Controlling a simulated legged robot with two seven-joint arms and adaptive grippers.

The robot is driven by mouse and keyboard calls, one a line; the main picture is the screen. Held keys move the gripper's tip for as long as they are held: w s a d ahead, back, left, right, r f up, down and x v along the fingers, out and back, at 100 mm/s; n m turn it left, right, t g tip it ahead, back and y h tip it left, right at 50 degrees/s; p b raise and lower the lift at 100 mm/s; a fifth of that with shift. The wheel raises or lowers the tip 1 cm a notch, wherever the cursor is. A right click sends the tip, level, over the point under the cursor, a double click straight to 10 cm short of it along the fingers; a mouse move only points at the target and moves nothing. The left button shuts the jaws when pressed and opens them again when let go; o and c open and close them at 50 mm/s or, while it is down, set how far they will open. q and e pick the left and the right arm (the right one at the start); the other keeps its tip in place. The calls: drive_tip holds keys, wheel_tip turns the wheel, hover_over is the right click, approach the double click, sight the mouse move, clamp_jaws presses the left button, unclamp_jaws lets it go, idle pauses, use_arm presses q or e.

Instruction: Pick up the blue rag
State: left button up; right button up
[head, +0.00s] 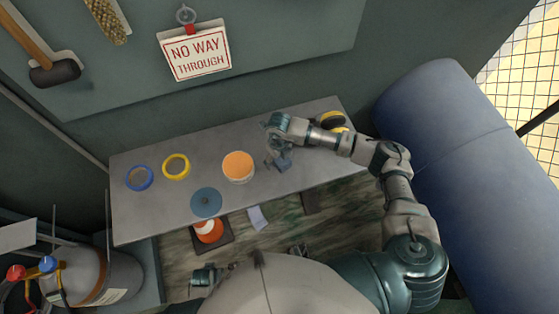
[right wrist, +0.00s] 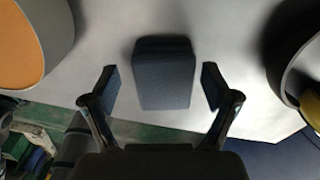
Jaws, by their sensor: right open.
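The blue rag (right wrist: 165,75) is a folded, dark blue-grey block on the grey table. In the right wrist view it sits between and slightly beyond the two fingertips of my right gripper (right wrist: 161,88), with a gap on each side. The gripper is open and empty. In the head view, my right gripper (head: 277,153) points down over the table, right of the orange-topped tub. The blue rag (head: 284,165) shows only partly beneath it.
On the table (head: 140,215) are the orange-topped white tub (head: 238,167), a yellow ring (head: 176,167), a blue ring (head: 139,178) and a blue disc (head: 206,202). A yellow-and-black item (head: 332,121) lies near my right forearm.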

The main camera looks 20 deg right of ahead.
sight(281, 160)
drive_tip(key=shift+d, duration=0.2)
drive_tip(key=c, duration=0.3)
drive_tip(key=shift+d, duration=0.2)
drive_tip(key=c, duration=0.9)
use_arm(q)
drive_tip(key=shift+s+d, duration=0.2)
drive_tip(key=shift+d, duration=0.1)
use_arm(e)
drive_tip(key=shift+c, duration=0.2)
use_arm(q)
drive_tip(key=shift+a+f, duration=0.1)
use_arm(e)
drive_tip(key=shift+a, duration=0.2)
drive_tip(key=shift+r, duration=0.5)
drive_tip(key=r, duration=0.2)
drive_tip(key=shift+s+r, duration=0.35)
use_arm(q)
drive_tip(key=shift+s+f+p, duration=0.25)
drive_tip(key=shift+f+p, duration=0.15)
drive_tip(key=shift+f, duration=0.4)
use_arm(e)
drive_tip(key=s+a+r, duration=0.1)
drive_tip(key=s+a, duration=0.2)
drive_tip(key=s, duration=1.2)
drive_tip(key=shift+r, duration=0.2)
